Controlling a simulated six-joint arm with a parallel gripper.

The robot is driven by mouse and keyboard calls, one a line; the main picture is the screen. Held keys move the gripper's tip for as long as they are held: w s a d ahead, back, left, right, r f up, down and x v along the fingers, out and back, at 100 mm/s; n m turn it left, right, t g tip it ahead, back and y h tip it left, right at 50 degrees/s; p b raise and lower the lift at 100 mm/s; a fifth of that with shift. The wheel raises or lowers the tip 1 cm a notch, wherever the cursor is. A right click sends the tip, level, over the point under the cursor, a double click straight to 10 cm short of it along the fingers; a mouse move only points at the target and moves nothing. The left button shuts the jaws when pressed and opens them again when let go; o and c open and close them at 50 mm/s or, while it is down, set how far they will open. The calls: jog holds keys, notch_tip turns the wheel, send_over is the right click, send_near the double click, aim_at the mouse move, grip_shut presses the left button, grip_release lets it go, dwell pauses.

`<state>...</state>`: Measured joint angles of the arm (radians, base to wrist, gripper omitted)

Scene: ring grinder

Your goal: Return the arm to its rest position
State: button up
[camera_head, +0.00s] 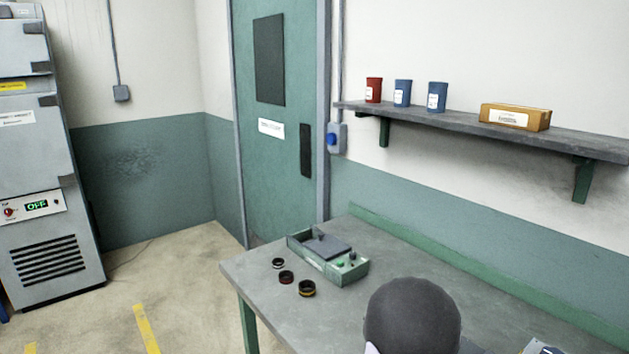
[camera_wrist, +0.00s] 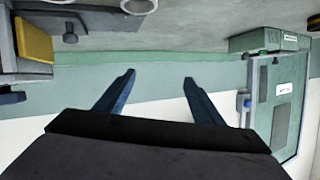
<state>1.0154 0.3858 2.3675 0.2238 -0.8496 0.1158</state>
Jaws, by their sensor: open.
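My gripper (camera_wrist: 160,76) shows in the wrist view with its two dark blue fingers apart and nothing between them. The wrist picture is upside down, with the bench top (camera_wrist: 200,38) along the upper edge and the wall below. In the head view the rounded dark grey part of my arm (camera_head: 412,318) rises over the front of the bench (camera_head: 262,293); the fingers are hidden there.
A wall shelf (camera_head: 470,124) holds a red jar (camera_head: 373,90), two blue jars and a cardboard box (camera_head: 515,116). A green door (camera_head: 275,130) and a grey cabinet (camera_head: 50,180) reading OFF stand to the left. A yellow block (camera_wrist: 33,38) sits at the wrist view's left.

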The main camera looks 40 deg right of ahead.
jog(key=w+a+f+n+y, duration=0.1)
jog(key=w+a+y, duration=0.1)
jog(key=a, duration=0.3)
jog(key=w+a+f+n+t+y, duration=0.1)
jog(key=w+a+n+y, duration=0.1)
jog(key=w+a, duration=0.3)
jog(key=w+a+f+n+y, duration=0.2)
jog(key=w+a, duration=0.1)
jog(key=a, duration=0.2)
jog(key=shift+w+a+t, duration=0.1)
jog(key=shift+w+t, duration=0.1)
jog(key=shift+t, duration=0.2)
jog(key=s+a+f+n+g+y, duration=0.2)
jog(key=a+n+y, duration=0.15)
jog(key=a, duration=0.95)
jog(key=s+a+f+n+g+y, duration=0.1)
jog(key=s+a+n+g+y, duration=0.2)
jog(key=a, duration=0.9)
jog(key=s+a+n+g, duration=0.2)
jog(key=s+a+n, duration=0.2)
jog(key=s+a, duration=0.2)
jog(key=shift+s+a, duration=0.3)
jog(key=shift+s, duration=0.5)
jog(key=shift+n+y, duration=0.25)
